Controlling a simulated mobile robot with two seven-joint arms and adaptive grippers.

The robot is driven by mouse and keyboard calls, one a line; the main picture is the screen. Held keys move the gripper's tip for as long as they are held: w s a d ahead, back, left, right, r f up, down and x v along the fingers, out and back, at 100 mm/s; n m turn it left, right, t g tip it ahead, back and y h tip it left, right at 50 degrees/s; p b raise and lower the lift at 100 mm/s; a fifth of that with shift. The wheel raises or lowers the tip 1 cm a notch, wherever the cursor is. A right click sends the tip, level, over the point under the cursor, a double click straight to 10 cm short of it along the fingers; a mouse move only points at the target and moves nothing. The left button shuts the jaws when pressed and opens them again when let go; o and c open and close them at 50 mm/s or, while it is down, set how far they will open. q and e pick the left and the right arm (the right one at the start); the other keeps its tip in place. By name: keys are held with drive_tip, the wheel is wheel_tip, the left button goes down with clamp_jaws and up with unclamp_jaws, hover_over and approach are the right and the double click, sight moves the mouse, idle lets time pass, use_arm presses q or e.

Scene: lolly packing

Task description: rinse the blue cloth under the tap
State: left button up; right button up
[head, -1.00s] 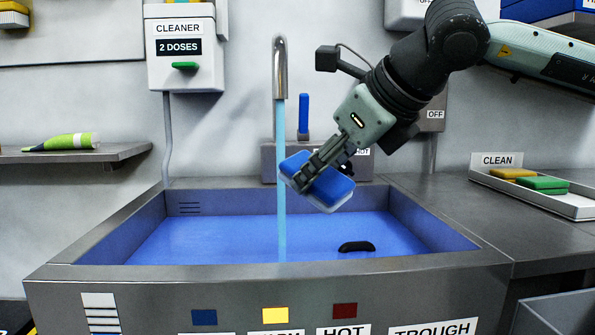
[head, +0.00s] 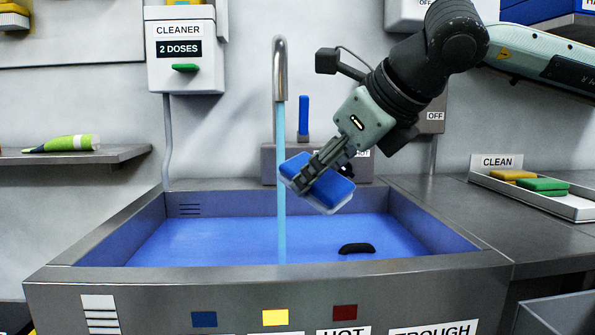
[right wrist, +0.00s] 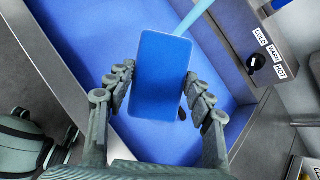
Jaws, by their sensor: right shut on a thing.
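The blue cloth (head: 330,188) looks like a thick blue pad with a white underside. My right gripper (head: 312,172) is shut on it and holds it tilted above the trough's water. In the right wrist view the blue cloth (right wrist: 160,78) sits between the two fingers of my right gripper (right wrist: 158,88). The tap (head: 280,70) runs, and its light blue stream (head: 281,150) falls into the trough (head: 100,232). The cloth's left end is at the stream; how much water strikes it I cannot tell. My left gripper is not in view.
A black object (head: 357,248) lies in the trough at the right. A blue lever (head: 303,115) stands beside the tap. A cleaner dispenser (head: 182,75) hangs at left. A tray marked CLEAN (head: 570,208) holds yellow and green pads at right. A temperature knob (right wrist: 256,62) shows beyond the cloth.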

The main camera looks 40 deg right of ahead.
drive_tip(key=a+p+v, duration=0.1)
drive_tip(key=v, duration=0.5)
idle(0.3)
drive_tip(key=shift+s+a, duration=0.1)
drive_tip(key=shift+s, duration=0.05)
